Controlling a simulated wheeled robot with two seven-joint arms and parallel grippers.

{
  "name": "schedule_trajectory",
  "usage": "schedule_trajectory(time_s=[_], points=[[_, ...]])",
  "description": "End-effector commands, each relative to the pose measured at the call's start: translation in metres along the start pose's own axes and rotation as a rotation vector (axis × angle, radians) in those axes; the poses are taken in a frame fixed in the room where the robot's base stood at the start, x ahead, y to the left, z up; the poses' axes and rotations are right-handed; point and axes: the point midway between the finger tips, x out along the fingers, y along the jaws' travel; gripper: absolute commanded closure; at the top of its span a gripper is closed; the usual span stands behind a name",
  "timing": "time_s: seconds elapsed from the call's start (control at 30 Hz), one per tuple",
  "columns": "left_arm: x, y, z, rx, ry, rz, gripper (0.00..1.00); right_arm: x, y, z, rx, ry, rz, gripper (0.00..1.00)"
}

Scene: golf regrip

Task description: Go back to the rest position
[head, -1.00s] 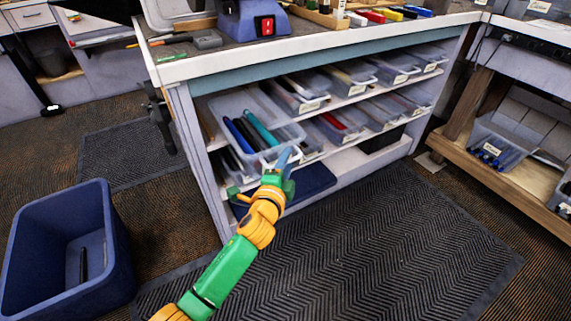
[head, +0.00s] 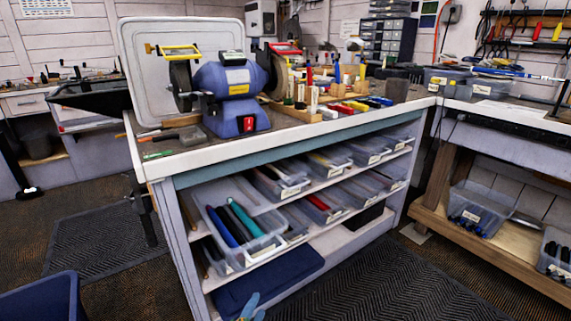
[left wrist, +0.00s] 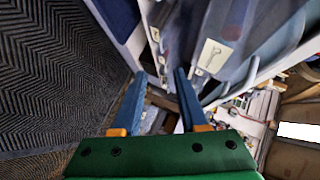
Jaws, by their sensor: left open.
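My left gripper (head: 249,307) shows only by its blue fingertips at the bottom edge of the head view, low in front of the shelf unit. In the left wrist view its two blue fingers (left wrist: 160,100) are apart with nothing between them. A clear bin (head: 240,238) with blue and teal grips sits on the middle shelf, up and left of the fingertips. A dark blue lid or tray (head: 265,282) lies on the bottom shelf just behind them. My right gripper is in no view.
The workbench (head: 290,140) carries a blue bench grinder (head: 232,95) and several tools. A blue waste bin (head: 40,298) stands at the lower left. A wooden-framed bench (head: 500,225) with bins is at the right. The black floor mat (head: 400,280) is clear.

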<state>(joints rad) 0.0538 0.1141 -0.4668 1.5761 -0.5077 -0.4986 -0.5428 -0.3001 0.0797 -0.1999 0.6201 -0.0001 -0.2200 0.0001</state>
Motion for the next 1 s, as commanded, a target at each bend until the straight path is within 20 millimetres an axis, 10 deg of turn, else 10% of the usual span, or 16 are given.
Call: schedule_trajectory(time_s=[0.1,0.3,0.6,0.67,1.0], points=[[-0.013,0.116,0.06,-0.241,-0.142,0.252,0.57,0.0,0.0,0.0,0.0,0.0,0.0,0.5],[-0.094,0.268,0.135,-0.632,-0.442,0.529,0.57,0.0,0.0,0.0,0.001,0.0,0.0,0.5],[-0.239,0.387,0.184,-1.01,-0.87,0.682,0.57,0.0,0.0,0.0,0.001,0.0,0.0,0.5],[-0.267,0.385,0.184,-1.06,-0.937,0.689,0.57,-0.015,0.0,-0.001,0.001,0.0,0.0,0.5],[-0.317,0.254,0.139,-1.049,-0.919,0.686,0.57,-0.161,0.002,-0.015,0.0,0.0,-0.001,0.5]])
